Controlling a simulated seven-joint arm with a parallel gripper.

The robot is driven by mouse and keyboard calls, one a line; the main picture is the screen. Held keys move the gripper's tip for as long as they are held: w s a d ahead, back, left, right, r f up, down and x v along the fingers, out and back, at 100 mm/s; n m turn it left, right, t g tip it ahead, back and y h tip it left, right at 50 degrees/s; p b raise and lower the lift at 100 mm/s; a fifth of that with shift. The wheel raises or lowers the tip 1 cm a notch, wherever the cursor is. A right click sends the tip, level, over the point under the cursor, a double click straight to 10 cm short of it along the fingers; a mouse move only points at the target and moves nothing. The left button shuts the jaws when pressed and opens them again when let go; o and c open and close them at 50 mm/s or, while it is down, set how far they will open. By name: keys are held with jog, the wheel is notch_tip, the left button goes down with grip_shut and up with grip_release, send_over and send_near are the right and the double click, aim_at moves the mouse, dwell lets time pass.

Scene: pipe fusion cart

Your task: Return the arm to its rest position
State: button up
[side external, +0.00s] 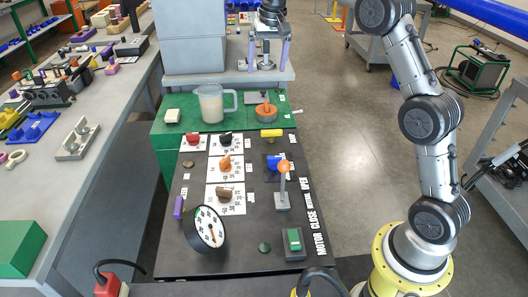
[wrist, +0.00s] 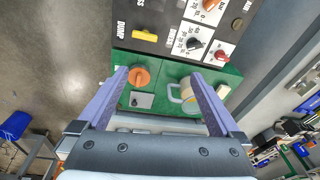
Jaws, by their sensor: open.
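My gripper (side external: 267,69) is at the far end of the cart in the side external view, over or near the grey ledge behind the green top. Its two purple fingers point down and stand wide apart. In the wrist view, the gripper (wrist: 159,74) is open with nothing held between the fingers. The orange knob (wrist: 139,77) and the clear jug (wrist: 184,97) appear beyond the fingertips, on the green surface. My arm's upper links are cut off by the top of the side external view.
The black control panel (side external: 250,230) carries several knobs, an orange-topped lever (side external: 284,182) and a round gauge (side external: 205,228). The jug (side external: 211,103) and orange knob (side external: 265,110) stand on the green top. Large grey boxes (side external: 193,50) stand left of the gripper. Open floor (side external: 345,150) lies right.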

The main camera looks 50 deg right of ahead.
jog(key=s+a+r+n+t, duration=0.2)
jog(key=s+a+r, duration=0.4)
jog(key=s, duration=0.4)
jog(key=s+a+r+n+t, duration=0.1)
jog(key=s+a+r, duration=0.4)
jog(key=s, duration=0.6)
jog(key=s+a+f+n, duration=0.2)
jog(key=s+f+n, duration=0.2)
jog(key=s+f, duration=0.9)
jog(key=shift+s+a+t, duration=0.35)
jog(key=shift+s+t, duration=0.05)
jog(key=shift+s, duration=0.8)
